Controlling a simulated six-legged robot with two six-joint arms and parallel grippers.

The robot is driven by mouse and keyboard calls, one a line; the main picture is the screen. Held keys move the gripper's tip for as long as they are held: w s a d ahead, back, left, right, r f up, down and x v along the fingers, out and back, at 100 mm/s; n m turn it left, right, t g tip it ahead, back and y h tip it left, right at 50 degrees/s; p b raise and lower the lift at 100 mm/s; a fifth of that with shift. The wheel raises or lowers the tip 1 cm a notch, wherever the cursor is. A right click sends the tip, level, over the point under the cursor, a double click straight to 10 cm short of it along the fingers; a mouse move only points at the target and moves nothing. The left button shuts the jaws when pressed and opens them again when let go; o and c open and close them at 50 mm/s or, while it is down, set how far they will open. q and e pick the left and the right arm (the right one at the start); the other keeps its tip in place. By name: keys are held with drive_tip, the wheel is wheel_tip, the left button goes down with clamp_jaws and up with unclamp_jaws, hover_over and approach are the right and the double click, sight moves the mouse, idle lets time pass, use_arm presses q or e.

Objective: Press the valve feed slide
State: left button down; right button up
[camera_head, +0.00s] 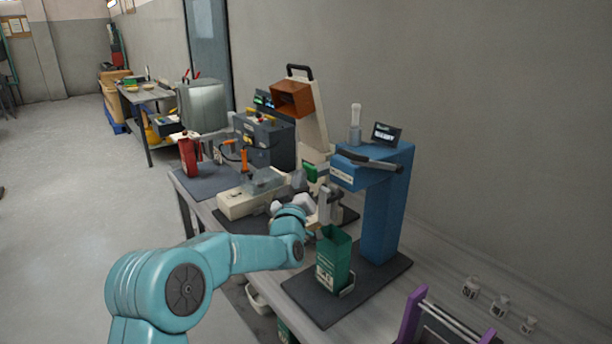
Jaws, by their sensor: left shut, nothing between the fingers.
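A blue column machine (380,215) stands on a dark mat, with a small white label on its overhanging head and a dark lever-like bar on top. I cannot tell for sure which part is the valve feed slide. A green open-topped bin (334,262) stands upright below the head. My left gripper (330,203) is shut and empty, left of the blue column and just beyond the green bin. I cannot tell whether it touches anything. The wrist and gripper hide part of the bench behind them. My right gripper is out of view.
Behind my gripper are a cream machine with an orange hopper (291,98), a beige fixture (250,194) and a dark control box (263,140). A purple-ended rack (412,316) and several small white containers are at the front right. Open floor lies left.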

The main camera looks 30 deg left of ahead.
use_arm(q)
drive_tip(key=shift+w+d, duration=0.35)
drive_tip(key=shift+w, duration=0.4)
idle(0.6)
drive_tip(key=s+b, duration=0.1)
drive_tip(key=b, duration=0.1)
drive_tip(key=s+a+b, duration=0.1)
drive_tip(key=s+b, duration=0.1)
drive_tip(key=shift+a, duration=0.2)
idle(0.5)
drive_tip(key=s+b, duration=0.1)
drive_tip(key=s+a+b, duration=0.1)
drive_tip(key=s+b, duration=0.1)
drive_tip(key=s+a+b, duration=0.1)
drive_tip(key=b, duration=0.1)
drive_tip(key=shift+s, duration=0.35)
